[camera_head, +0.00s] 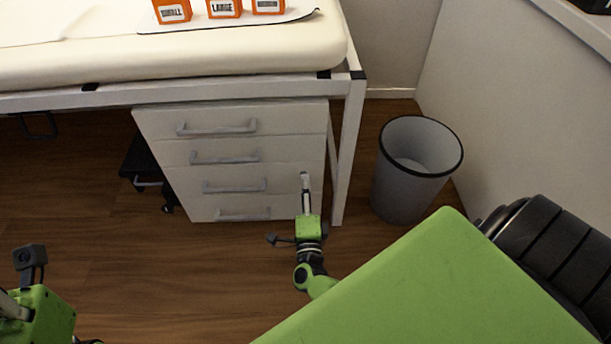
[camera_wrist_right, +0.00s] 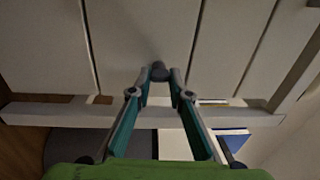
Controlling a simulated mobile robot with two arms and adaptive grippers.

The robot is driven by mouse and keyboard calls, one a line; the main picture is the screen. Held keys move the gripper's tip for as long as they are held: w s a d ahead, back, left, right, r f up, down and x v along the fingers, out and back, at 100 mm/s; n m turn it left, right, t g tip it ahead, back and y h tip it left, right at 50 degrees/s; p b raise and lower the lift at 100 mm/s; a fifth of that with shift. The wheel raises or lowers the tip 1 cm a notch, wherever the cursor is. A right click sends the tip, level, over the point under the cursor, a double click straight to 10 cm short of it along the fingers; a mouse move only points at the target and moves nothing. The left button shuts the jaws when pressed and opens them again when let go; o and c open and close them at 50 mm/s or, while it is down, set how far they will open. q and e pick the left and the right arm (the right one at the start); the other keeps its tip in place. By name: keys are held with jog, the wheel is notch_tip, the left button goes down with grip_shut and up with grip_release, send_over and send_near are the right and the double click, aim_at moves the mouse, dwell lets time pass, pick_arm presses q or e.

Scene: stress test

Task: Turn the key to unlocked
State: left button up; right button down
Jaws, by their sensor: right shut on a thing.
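A white drawer cabinet (camera_head: 255,150) with several grey-handled drawers stands under the bed-like table. My right gripper (camera_head: 305,180) reaches up to the right part of its front, beside the lower drawers. In the right wrist view, the fingers of my right gripper (camera_wrist_right: 160,80) close together on a small dark, rounded piece (camera_wrist_right: 159,68) against the pale drawer front. It may be the key; its shape and turn angle are mostly hidden by the fingers. My left gripper (camera_head: 12,306) is only partly in view at the lower left, and its jaws cannot be made out.
A grey waste bin (camera_head: 402,190) stands right of the cabinet, past the white table leg (camera_head: 350,150). Orange labelled boxes (camera_head: 224,8) sit on the cream table top (camera_head: 200,65). Wooden floor (camera_head: 150,270) in front is clear. A black object (camera_head: 150,170) is left of the cabinet.

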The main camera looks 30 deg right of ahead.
jog(key=shift+a, duration=0.1)
jog(key=c, duration=1.9)
grip_release()
jog(key=shift+r, duration=0.1)
